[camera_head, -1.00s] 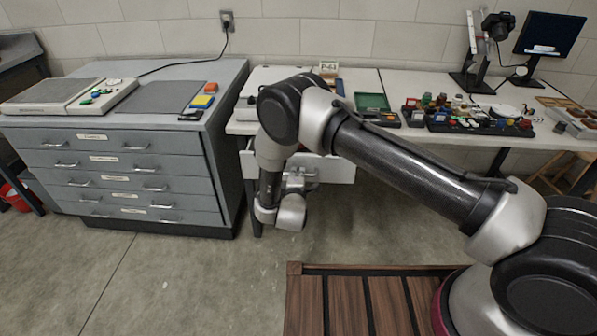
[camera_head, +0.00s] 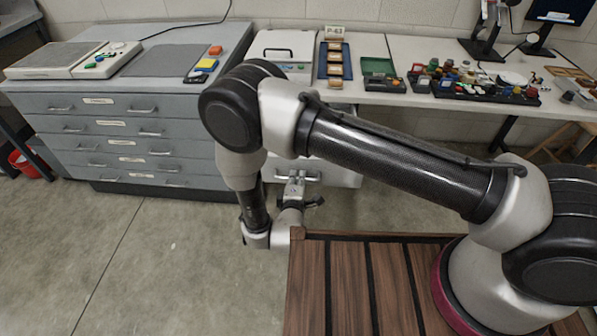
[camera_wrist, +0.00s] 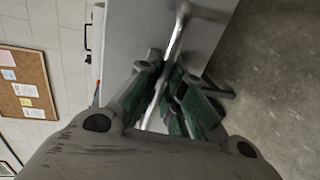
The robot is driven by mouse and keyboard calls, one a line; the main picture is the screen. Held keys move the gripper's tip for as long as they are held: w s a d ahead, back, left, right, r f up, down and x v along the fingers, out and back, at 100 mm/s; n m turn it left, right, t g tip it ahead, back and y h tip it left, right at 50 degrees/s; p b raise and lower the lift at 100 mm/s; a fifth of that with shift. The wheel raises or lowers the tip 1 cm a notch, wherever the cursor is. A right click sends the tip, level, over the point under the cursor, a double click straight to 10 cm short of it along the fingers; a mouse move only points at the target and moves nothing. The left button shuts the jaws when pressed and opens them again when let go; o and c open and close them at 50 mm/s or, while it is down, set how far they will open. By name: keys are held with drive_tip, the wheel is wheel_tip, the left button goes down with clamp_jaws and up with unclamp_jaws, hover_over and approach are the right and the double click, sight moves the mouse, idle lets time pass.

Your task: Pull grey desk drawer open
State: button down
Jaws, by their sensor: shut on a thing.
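The pale grey desk drawer (camera_head: 345,178) is under the white desk, and its front stands forward of the desk edge; my arm hides much of the gap behind it. Its bar handle (camera_head: 312,179) is on the front panel. My gripper (camera_head: 296,184) is at the left part of this handle. In the wrist view, the drawer front (camera_wrist: 215,35) fills the upper middle, and the metal handle (camera_wrist: 180,25) runs down between the green-padded fingers of my gripper (camera_wrist: 165,88), which is shut on it.
A grey multi-drawer cabinet (camera_head: 110,133) stands to the left. The white desk (camera_head: 395,45) carries a pale case (camera_head: 283,50), a blue tray (camera_head: 335,77) and several small items. My slatted wooden deck is in front. Bare concrete floor (camera_head: 165,240) lies at the lower left.

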drive_tip(key=shift+s, duration=0.2)
drive_tip(key=c, duration=1.8)
unclamp_jaws()
drive_tip(key=shift+r, duration=0.1)
